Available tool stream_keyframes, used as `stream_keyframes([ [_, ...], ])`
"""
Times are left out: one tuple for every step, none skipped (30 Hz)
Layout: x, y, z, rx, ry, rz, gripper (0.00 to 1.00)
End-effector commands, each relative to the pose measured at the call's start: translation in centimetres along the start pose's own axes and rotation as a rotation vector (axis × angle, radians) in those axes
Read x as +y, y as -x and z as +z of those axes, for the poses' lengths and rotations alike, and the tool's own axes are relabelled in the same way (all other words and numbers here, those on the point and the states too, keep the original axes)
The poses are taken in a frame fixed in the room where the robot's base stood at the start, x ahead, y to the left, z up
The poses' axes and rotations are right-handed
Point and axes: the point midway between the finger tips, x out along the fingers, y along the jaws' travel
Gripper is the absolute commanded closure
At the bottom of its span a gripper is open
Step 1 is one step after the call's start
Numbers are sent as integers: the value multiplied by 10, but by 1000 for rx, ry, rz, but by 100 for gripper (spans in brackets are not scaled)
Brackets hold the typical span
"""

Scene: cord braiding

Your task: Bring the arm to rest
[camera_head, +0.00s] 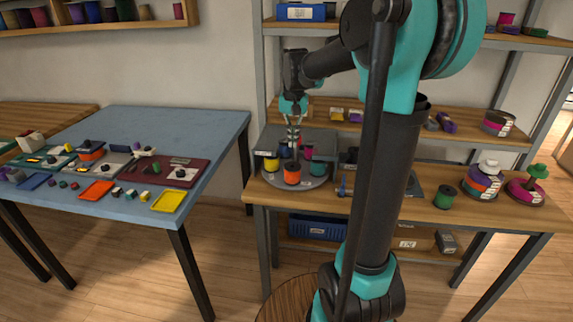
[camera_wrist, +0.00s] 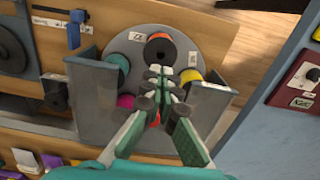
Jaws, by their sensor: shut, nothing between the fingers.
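My gripper (camera_head: 293,134) hangs above a round grey turntable (camera_head: 318,184) on the wooden bench in the head view. In the wrist view my gripper (camera_wrist: 165,73) points at the middle of the turntable (camera_wrist: 180,37), with its fingertips together and nothing between them. Around it stand several spools: an orange one (camera_wrist: 159,52), a teal one (camera_wrist: 117,63), a yellow one (camera_wrist: 189,77) and a magenta one (camera_wrist: 126,101). Grey upright panels (camera_wrist: 95,95) stand beside the spools. My fingers hide the turntable's centre.
A blue table (camera_head: 170,122) at the left holds trays and small parts. A green spool (camera_head: 445,197) and stacked coloured rings (camera_head: 481,183) stand on the bench at the right. Shelves rise behind the bench. The floor between table and bench is clear.

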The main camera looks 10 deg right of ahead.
Motion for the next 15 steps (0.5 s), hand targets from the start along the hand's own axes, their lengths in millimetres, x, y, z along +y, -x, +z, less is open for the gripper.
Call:
stream_keyframes([
  [3,-4,4,6,5,-3,100],
  [5,-7,8,12,10,-5,100],
  [10,-12,14,24,21,-10,100],
  [14,-18,20,36,31,-14,100],
  [18,-25,28,49,43,-19,100],
  [25,-35,39,72,61,-26,100],
  [31,-44,48,89,77,-32,100],
  [37,-53,59,109,93,-37,100],
  [45,-66,73,136,116,-44,100],
  [51,-75,84,156,133,-48,100],
  [57,-85,95,176,151,-51,100],
  [65,-97,109,202,173,-55,100],
  [70,-106,119,222,188,-58,100],
  [75,-114,130,240,204,-59,100],
  [81,-125,143,264,224,-61,100],
])
